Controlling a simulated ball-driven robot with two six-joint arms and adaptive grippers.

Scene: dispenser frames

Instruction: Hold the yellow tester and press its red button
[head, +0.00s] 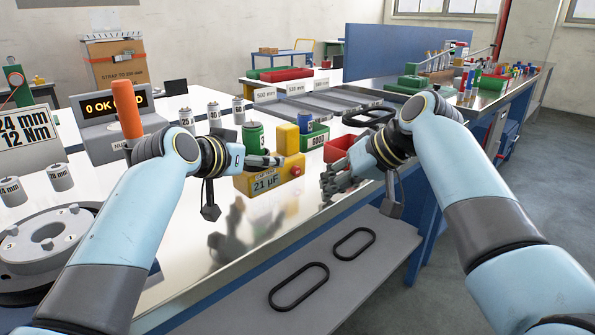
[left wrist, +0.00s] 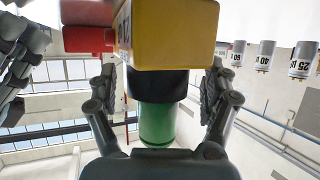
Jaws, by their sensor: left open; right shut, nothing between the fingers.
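The yellow tester (head: 264,183), marked 21 µF, stands on the bench near its front edge. Its red button (head: 295,171) faces right, towards my right gripper. My right gripper (head: 333,182) is shut and empty, a short way right of the button. It also shows at the left of the left wrist view (left wrist: 20,62).
Grey trays (head: 300,107) lie farther back. A display (head: 115,128) and a round fixture (head: 45,245) stand at left.

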